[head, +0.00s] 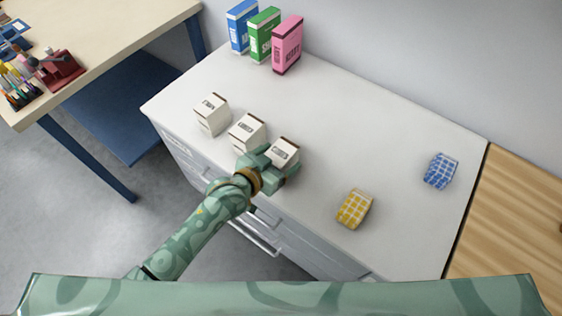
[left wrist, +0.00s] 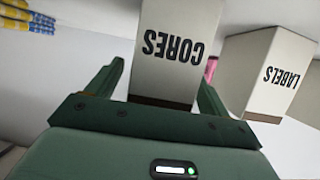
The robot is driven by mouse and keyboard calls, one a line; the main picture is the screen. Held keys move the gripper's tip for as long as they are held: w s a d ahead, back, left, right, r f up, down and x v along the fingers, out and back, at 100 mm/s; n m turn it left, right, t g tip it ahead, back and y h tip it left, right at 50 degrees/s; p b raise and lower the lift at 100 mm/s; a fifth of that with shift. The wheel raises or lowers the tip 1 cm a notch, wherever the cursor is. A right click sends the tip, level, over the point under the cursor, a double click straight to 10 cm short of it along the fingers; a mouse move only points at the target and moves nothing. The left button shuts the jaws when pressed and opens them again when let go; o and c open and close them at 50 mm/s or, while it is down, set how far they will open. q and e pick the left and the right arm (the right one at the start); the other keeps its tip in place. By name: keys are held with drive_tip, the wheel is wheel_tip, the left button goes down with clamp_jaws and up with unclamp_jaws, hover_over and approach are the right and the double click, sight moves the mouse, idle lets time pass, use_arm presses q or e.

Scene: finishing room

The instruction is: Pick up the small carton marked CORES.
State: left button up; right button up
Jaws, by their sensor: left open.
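The small white carton marked CORES (left wrist: 178,45) fills the space between the fingers of my left gripper (left wrist: 160,88) in the left wrist view, its lettering upside down. In the head view it is the rightmost carton (head: 285,152) of a row of three on the white cabinet top. My left gripper (head: 272,168) is at its front, open, with one finger on each side. I cannot tell whether the fingers touch it. The carton's lower front is partly hidden by the gripper. My right gripper is not in view.
The carton marked LABELS (left wrist: 273,72) stands close beside; it is the middle one (head: 247,132) in the head view. A third carton (head: 212,114) is at the left. Yellow (head: 354,208) and blue (head: 440,171) checked packs lie right. Blue, green and pink boxes (head: 287,45) stand behind.

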use_arm(q)
drive_tip(key=shift+x, duration=0.85)
drive_tip(key=shift+a, duration=0.15)
drive_tip(key=c, duration=1.2)
